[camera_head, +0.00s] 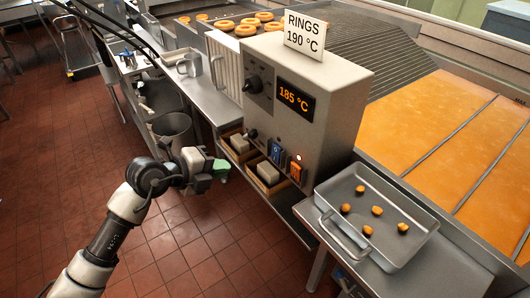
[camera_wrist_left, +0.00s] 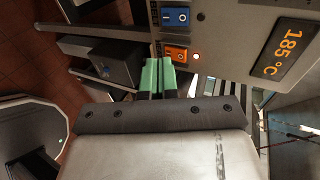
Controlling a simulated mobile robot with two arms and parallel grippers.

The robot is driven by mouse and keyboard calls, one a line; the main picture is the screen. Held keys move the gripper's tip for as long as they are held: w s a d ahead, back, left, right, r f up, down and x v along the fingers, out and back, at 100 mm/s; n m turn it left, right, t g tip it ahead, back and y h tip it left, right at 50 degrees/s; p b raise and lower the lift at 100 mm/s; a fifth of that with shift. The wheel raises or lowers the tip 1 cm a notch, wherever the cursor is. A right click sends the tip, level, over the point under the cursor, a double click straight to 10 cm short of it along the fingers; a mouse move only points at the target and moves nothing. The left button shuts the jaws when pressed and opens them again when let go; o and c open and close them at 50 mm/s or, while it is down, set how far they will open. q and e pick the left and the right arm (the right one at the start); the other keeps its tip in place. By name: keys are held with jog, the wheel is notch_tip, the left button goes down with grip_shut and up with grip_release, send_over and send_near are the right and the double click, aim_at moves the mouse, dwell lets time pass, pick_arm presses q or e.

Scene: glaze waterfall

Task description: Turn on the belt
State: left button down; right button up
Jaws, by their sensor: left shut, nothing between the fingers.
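The grey control box (camera_head: 335,95) carries a knob (camera_head: 254,84), a display reading 185 °C (camera_head: 294,98), a blue rocker switch (camera_head: 276,152) and an orange rocker switch (camera_head: 295,172). A small lamp (camera_head: 299,157) glows beside the orange switch. In the left wrist view the blue switch (camera_wrist_left: 175,17) and orange switch (camera_wrist_left: 175,54) show close up. My left gripper (camera_head: 222,170), with green fingertips, is shut and empty, left of the switches and apart from them in the head view. Its fingertips (camera_wrist_left: 158,76) appear near the orange switch in the wrist view. The slatted belt (camera_head: 350,45) runs behind the box.
A metal tray (camera_head: 413,241) with several small dough pieces stands right of the box. Wooden bins (camera_head: 262,184) with pale blocks sit under the box front. A sign reading RINGS 190 °C (camera_head: 304,35) stands on top. Open floor lies left.

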pick_arm(q)
jog(key=p, duration=0.1)
send_near(275, 158)
jog(key=x, duration=0.7)
jog(key=shift+w+f, duration=0.1)
jog(key=shift+d, duration=0.1)
pick_arm(e)
jog(key=shift+s+r, duration=0.35)
jog(key=shift+r, duration=0.35)
